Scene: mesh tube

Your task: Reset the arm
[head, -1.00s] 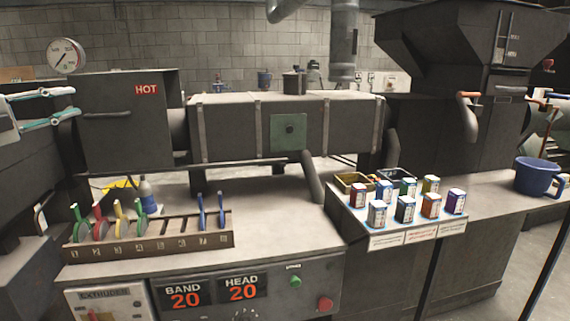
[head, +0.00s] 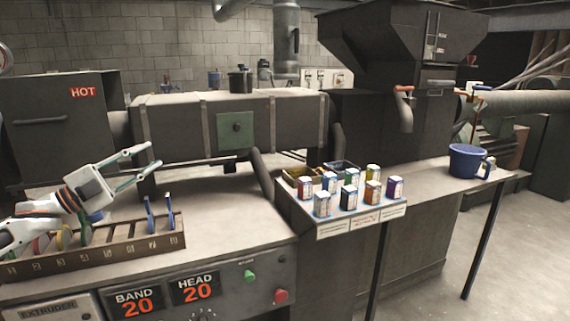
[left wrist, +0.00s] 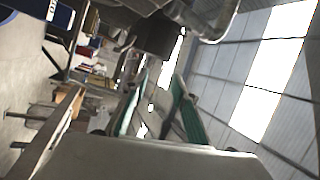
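My left gripper (head: 154,156) is open and empty in the head view. Its arm comes in from the left, and its fingers point right, above the bench and the far side of the slotted rack. In the left wrist view, both green-padded fingers of the left gripper (left wrist: 160,78) stand apart with nothing between them. My right gripper is in neither view now. My left arm partly covers the coloured discs at the left of the rack.
The slotted rack (head: 110,250) holds blue pieces (head: 150,215) at its right end. A dark box marked HOT (head: 60,125) and a long barrel (head: 175,130) stand behind. Several small tins stand on a tray (head: 345,228). A blue mug (head: 466,160) stands farther right.

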